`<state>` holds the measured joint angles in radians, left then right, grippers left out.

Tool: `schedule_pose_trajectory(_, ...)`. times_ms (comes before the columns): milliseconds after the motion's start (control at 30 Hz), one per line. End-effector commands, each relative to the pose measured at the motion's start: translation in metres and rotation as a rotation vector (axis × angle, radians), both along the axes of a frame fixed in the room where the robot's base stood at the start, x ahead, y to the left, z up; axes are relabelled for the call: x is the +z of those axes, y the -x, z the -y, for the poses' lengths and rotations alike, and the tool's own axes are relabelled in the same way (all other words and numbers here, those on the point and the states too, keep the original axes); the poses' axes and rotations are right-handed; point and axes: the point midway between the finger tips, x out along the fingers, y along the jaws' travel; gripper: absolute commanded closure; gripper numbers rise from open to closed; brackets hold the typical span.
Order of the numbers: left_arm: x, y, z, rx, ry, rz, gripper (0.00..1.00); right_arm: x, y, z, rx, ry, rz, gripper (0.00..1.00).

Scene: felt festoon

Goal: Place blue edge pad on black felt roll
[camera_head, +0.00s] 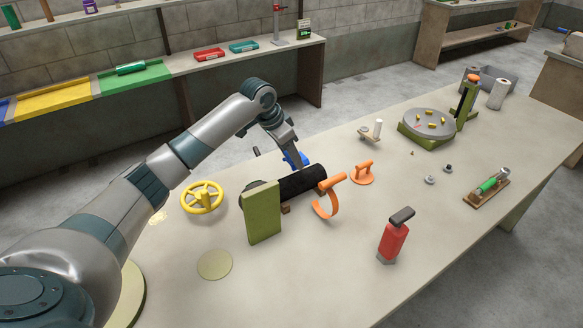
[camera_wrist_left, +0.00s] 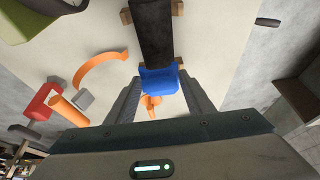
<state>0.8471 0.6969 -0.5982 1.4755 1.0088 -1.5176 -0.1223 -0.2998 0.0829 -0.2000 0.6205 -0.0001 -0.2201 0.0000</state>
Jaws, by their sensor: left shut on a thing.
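The black felt roll (camera_head: 303,181) lies on the workbench between a green upright block and an orange curved piece. It also shows in the wrist view (camera_wrist_left: 152,30), resting among small wooden blocks. The blue edge pad (camera_head: 299,160) is at the tip of my left gripper (camera_head: 292,155), on the far side of the roll in the head view. In the wrist view the pad (camera_wrist_left: 159,80) sits between the two fingers, which are shut on it, and overlaps the roll's near end. I cannot tell whether pad and roll touch. My right gripper is not in view.
A green upright block (camera_head: 262,212) and a yellow handwheel (camera_head: 202,197) stand left of the roll. An orange curved piece (camera_head: 328,203), an orange handled tool (camera_head: 362,173) and a red bottle (camera_head: 393,238) stand to the right. The bench front is mostly clear.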

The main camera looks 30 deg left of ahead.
Motion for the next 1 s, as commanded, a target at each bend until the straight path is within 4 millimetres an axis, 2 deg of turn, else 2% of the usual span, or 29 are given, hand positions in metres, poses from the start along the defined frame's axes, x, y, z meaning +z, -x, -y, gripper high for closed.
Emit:
schedule_pose_trajectory(200,-0.018,0.0,0.0,0.0,0.0,-0.001,0.74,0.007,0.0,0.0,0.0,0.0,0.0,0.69)
schedule_pose_trajectory(567,-0.022,0.0,0.001,0.0,0.0,-0.001,0.74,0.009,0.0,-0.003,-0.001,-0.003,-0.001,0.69)
schedule_pose_trajectory(800,-0.048,0.001,0.001,-0.001,-0.001,-0.002,0.74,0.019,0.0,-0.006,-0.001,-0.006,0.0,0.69)
schedule_pose_trajectory(1000,-0.056,0.0,0.0,-0.001,0.0,0.0,0.74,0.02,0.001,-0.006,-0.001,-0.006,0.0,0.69)
